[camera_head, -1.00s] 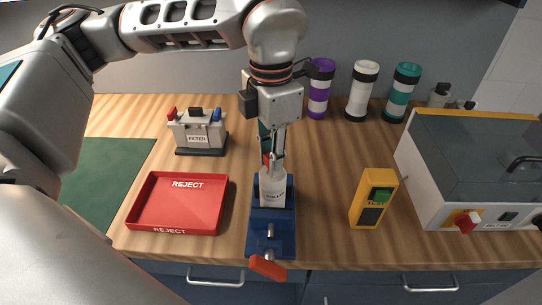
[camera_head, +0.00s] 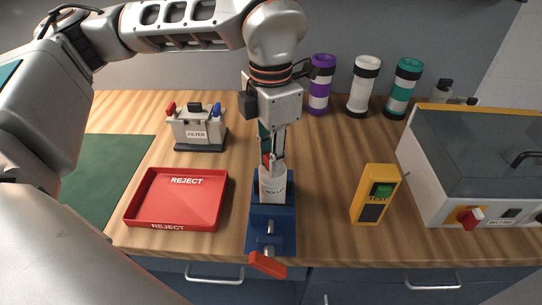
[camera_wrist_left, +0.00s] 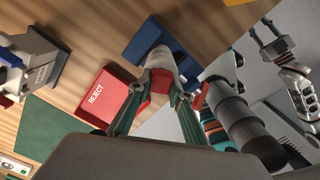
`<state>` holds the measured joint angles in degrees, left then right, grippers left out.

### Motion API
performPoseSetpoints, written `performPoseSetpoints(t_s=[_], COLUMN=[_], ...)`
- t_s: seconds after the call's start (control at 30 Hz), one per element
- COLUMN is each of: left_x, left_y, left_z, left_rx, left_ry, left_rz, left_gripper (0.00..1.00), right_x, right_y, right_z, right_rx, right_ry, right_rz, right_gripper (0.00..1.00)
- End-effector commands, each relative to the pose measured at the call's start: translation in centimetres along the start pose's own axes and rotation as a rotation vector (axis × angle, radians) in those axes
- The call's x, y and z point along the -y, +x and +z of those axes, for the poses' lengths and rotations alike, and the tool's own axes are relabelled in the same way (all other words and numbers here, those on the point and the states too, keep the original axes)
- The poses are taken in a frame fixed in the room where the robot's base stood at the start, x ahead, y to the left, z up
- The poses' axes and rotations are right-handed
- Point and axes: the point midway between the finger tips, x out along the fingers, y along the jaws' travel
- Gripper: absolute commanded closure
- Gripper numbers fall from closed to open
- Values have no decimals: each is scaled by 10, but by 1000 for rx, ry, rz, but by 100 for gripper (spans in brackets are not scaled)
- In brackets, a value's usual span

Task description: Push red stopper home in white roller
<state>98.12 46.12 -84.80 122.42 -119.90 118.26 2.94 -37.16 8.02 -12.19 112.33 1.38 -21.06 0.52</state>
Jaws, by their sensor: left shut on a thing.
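The white roller (camera_head: 272,186) stands upright in the blue holder (camera_head: 270,243), with a red-orange handle (camera_head: 267,265) at its front. My left gripper (camera_head: 270,160) points down right above the roller, shut on the red stopper (camera_head: 266,159). In the left wrist view the red stopper (camera_wrist_left: 158,84) sits between the green-sided fingers, against the near end of the white roller (camera_wrist_left: 162,60). The fingers hide part of the joint, so I cannot tell how deep the stopper sits. My right gripper (camera_wrist_left: 264,34) appears small in the left wrist view, its jaws unclear.
A red reject tray (camera_head: 130,214) lies left of the holder and a filter box (camera_head: 198,132) behind it. A yellow tester (camera_head: 376,194) stands right, then a large grey-lidded machine (camera_head: 480,150). Purple, white and teal-banded rollers (camera_head: 364,86) stand at the back. Bare wood lies between.

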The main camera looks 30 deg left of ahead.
Motion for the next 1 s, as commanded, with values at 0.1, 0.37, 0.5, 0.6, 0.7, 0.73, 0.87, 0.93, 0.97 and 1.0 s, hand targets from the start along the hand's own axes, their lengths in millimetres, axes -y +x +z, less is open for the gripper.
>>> performPoseSetpoints(t_s=[0.1,0.37,0.5,0.6,0.7,0.73,0.87,0.93,0.97,1.0], left_x=[0,0,0,0,0,0,0,0,0,0], left_y=[1,2,2,-1,-10,-15,-39,-54,-61,-69], left_z=[-1,-1,-1,0,0,0,1,1,0,1], left_rx=[-3,-4,-4,-3,-1,0,1,2,2,2], left_ry=[0,1,0,0,-1,-1,-2,-1,-1,-2], left_rz=[-1,-1,-1,0,1,2,2,2,2,2], left_gripper=[95,61,61,61,61,61,61,61,61,61], right_x=[0,0,-1,-1,-1,-1,0,0,0,0], right_y=[0,0,0,0,0,0,0,0,0,0], right_z=[-1,-2,-2,1,0,0,0,-1,-1,-1], right_rx=[-2,-4,-2,2,1,1,0,-1,-1,-1], right_ry=[0,0,0,-2,-1,-1,-1,0,0,0], right_rz=[0,1,1,1,1,1,1,1,1,1], right_gripper=[71,71,71,71,71,71,71,71,71,71])
